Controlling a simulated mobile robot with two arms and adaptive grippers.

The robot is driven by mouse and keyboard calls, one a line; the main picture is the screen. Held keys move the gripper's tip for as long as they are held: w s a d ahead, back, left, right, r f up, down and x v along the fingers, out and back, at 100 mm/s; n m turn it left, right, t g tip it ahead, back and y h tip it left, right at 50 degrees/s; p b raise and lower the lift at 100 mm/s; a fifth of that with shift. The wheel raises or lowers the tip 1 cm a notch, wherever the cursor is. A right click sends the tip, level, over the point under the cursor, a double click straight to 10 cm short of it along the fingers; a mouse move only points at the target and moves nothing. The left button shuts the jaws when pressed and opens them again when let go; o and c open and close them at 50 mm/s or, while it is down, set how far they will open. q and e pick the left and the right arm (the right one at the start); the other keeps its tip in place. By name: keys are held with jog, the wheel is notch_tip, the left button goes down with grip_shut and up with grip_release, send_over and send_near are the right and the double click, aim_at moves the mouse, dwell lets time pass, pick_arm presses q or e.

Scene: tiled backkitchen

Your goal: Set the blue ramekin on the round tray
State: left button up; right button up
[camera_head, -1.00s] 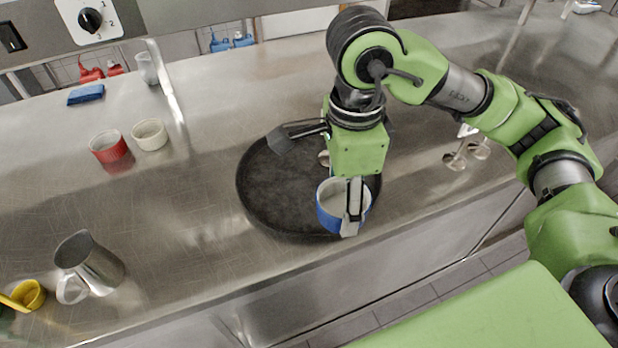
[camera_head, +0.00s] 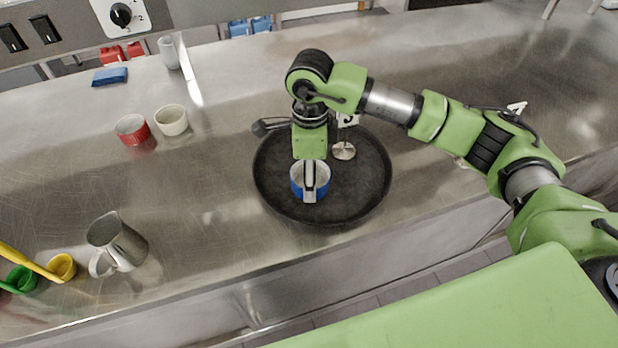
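The round tray (camera_head: 370,185) is a dark disc with a raised rim, lying on the steel counter. The small blue ramekin (camera_head: 297,190) with a pale inside is over the left front part of the tray. My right gripper (camera_head: 310,188) points down at it, and its fingers are shut on the ramekin's near wall. A finger covers part of the front of the ramekin. I cannot tell whether the ramekin's base touches the tray. My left gripper is not in view.
A card holder (camera_head: 344,151) with a round metal base stands on the tray. A red ramekin (camera_head: 132,130), a cream ramekin (camera_head: 171,121), a metal jug (camera_head: 117,243) and a yellow cup (camera_head: 62,267) stand to the left. The counter between them and the tray is clear.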

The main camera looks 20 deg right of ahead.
jog(key=shift+w+a+f, duration=0.1)
jog(key=shift+w+f, duration=0.15)
jog(key=shift+f, duration=0.1)
notch_tip(320, 180, down, 2)
jog(key=shift+f+p, duration=0.1)
jog(key=shift+p, duration=0.95)
jog(key=shift+f, duration=0.35)
jog(key=shift+f, duration=0.15)
jog(key=o, duration=1.2)
jog(key=shift+o, duration=0.2)
